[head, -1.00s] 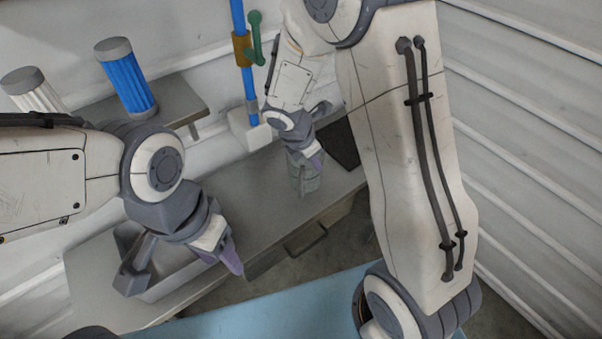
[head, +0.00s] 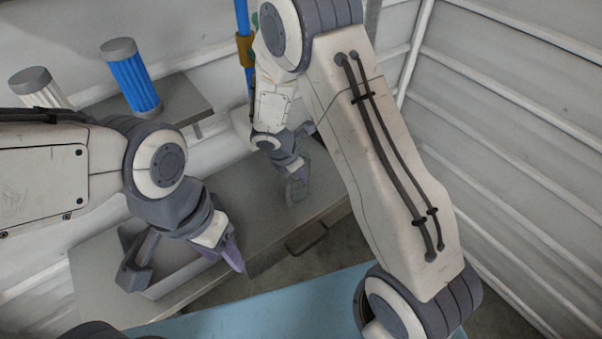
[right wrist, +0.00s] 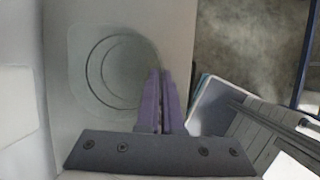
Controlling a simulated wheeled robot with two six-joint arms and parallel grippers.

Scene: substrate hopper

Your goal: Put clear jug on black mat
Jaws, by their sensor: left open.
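The clear jug (head: 296,190) is at the grey counter, below my right gripper (head: 298,172). In the right wrist view the jug (right wrist: 105,75) shows from above as faint see-through rings beside the purple fingers (right wrist: 161,100). These fingers are close together at the jug's edge, and the right gripper appears shut on it. I cannot tell whether the jug touches the counter. My left gripper (head: 185,270) is open and empty over the grey basin. The black mat is hidden behind my right arm in the head view.
A grey basin (head: 185,281) is set in the left part of the counter (head: 245,222). A shelf (head: 180,103) at the back left holds a blue cylinder (head: 132,80) and a white one (head: 42,88). A blue upright pipe (head: 242,18) stands behind the counter.

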